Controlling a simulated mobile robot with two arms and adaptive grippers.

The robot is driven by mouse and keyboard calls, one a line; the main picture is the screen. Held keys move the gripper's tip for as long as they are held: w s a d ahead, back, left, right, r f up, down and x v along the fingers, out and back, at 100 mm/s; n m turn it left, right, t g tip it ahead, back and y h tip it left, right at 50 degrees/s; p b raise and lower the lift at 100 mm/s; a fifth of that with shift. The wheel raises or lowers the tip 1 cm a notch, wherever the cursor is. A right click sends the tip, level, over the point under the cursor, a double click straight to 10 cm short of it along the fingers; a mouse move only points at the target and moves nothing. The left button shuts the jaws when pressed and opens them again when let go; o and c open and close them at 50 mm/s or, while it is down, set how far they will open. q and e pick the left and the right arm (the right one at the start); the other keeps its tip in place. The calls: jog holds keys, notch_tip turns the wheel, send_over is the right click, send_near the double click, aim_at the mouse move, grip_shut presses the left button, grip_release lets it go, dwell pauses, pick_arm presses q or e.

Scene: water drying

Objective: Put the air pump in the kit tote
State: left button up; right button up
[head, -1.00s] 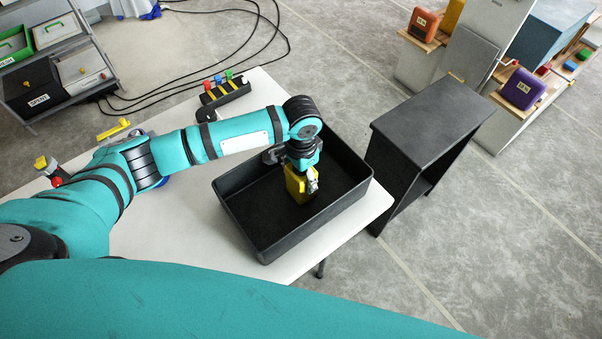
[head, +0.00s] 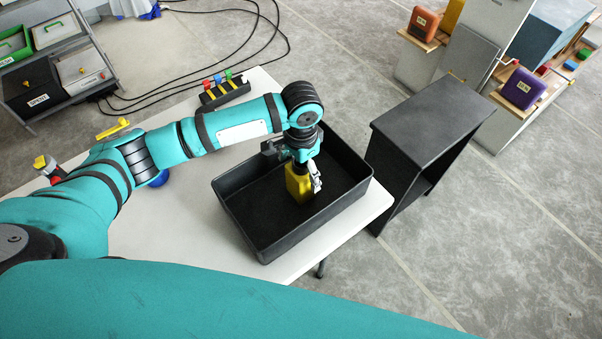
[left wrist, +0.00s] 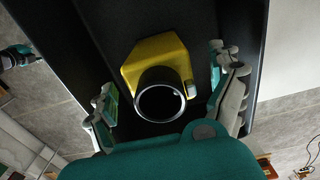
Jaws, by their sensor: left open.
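The air pump (head: 297,188) is a yellow block with a dark round cylinder; it stands in the black kit tote (head: 262,252) on the white table. In the left wrist view the pump (left wrist: 150,60) shows from above on the tote's dark floor. My left gripper (head: 306,173) is over the tote, pointing down. Its fingers are open, one on each side of the pump in the left wrist view (left wrist: 166,92), with gaps visible beside it. The gripper partly hides the pump in the head view. My right gripper is not seen.
A black open-sided stand (head: 432,118) is right of the table. A dark block with coloured knobs (head: 223,94) and a yellow-handled item (head: 113,129) lie on the table. Shelves with bins (head: 60,65) are at the upper left. Cables run across the floor.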

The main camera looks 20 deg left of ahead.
pick_arm(q)
notch_tip(320, 180, up, 9)
jog(key=shift+r+b, duration=0.1)
jog(key=shift+b, duration=0.25)
